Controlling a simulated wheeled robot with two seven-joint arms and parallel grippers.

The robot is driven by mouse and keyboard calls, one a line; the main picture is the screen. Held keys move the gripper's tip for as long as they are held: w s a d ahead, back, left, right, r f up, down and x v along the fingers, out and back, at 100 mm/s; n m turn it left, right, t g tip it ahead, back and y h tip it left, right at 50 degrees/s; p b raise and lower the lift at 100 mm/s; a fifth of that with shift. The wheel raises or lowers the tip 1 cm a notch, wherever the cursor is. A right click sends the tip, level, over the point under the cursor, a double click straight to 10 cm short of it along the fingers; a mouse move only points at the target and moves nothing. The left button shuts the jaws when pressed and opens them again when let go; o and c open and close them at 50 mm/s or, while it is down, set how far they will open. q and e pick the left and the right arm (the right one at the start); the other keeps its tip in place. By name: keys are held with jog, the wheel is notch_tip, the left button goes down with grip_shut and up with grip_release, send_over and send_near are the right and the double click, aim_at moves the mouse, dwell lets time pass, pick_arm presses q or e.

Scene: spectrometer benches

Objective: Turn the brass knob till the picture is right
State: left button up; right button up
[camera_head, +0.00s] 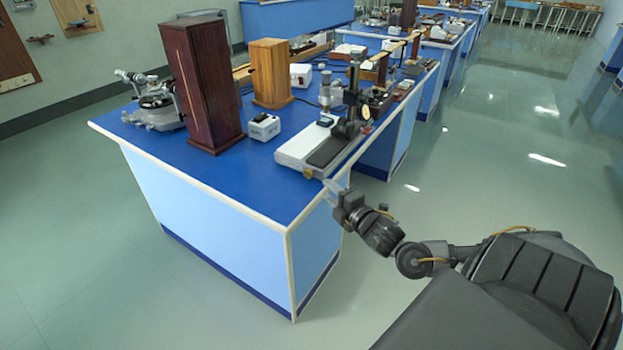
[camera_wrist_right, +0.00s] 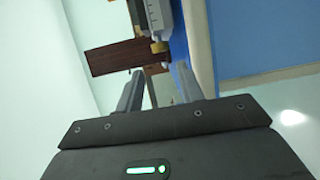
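The stand belongs to an instrument with a white base (camera_head: 306,148) near the bench's right end in the head view. My right gripper (camera_head: 330,187) is at the bench's near right edge, in front of the white base and apart from the knob. In the right wrist view its two fingers (camera_wrist_right: 160,84) are spread, with nothing held between them. My left gripper is not in view.
The blue bench (camera_head: 250,180) also carries a tall dark red wooden box (camera_head: 204,85), a lighter wooden block (camera_head: 270,72), a small white box (camera_head: 263,127) and a metal instrument (camera_head: 155,105). More benches run back behind it. The floor to the right (camera_head: 480,150) is clear.

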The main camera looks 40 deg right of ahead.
aim_at(311, 177)
jog(key=w, duration=0.6)
jog(key=w+d, duration=0.1)
jog(key=w, duration=0.2)
jog(key=shift+w+f, duration=0.15)
jog(key=shift+f, duration=0.15)
